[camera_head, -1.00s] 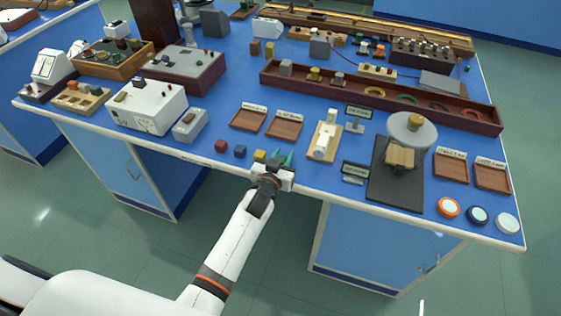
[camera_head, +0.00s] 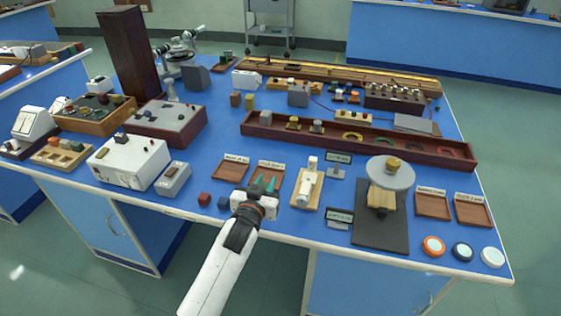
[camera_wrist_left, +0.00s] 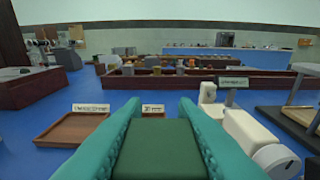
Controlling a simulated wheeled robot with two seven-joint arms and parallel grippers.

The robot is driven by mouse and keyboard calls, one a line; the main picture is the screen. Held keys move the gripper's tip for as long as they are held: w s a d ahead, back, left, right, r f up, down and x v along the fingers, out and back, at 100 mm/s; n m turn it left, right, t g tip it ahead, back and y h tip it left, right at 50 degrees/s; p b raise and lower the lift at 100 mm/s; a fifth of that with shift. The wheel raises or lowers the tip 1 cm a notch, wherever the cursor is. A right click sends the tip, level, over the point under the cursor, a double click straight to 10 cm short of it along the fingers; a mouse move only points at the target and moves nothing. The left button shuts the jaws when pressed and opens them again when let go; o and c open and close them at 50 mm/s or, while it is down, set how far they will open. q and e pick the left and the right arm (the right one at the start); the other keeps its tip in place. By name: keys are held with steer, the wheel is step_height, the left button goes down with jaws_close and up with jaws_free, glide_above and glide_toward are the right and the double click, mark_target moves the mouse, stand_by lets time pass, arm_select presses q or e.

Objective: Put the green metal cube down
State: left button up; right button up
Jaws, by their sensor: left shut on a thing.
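The green metal cube (camera_wrist_left: 158,150) fills the lower middle of the left wrist view, held between the two teal fingers. My left gripper (camera_head: 264,184) is shut on it, at the front part of the bench. In the head view its fingertips overlap the right one of two small brown wooden trays (camera_head: 277,171); the height above it is hard to tell. The left tray (camera_head: 229,171) looks empty. My right gripper is not in view.
A red cube (camera_head: 204,199) and a dark blue cube (camera_head: 223,202) stand left of the gripper near the front edge. A white device on a wooden base (camera_head: 306,188) stands close on the right. A long dark red rack (camera_head: 350,138) lies behind.

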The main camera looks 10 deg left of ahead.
arm_select(q)
steer(key=shift+r, duration=0.3)
steer(key=s+a+r, duration=0.1)
steer(key=s+r, duration=0.1)
steer(key=s, duration=0.9)
steer(key=s+a+r, duration=0.1)
steer(key=s+r, duration=0.1)
steer(key=s, duration=1)
steer(key=shift+s+r+y, duration=0.15)
steer(key=shift+r+y, duration=0.1)
steer(key=shift+y, duration=0.05)
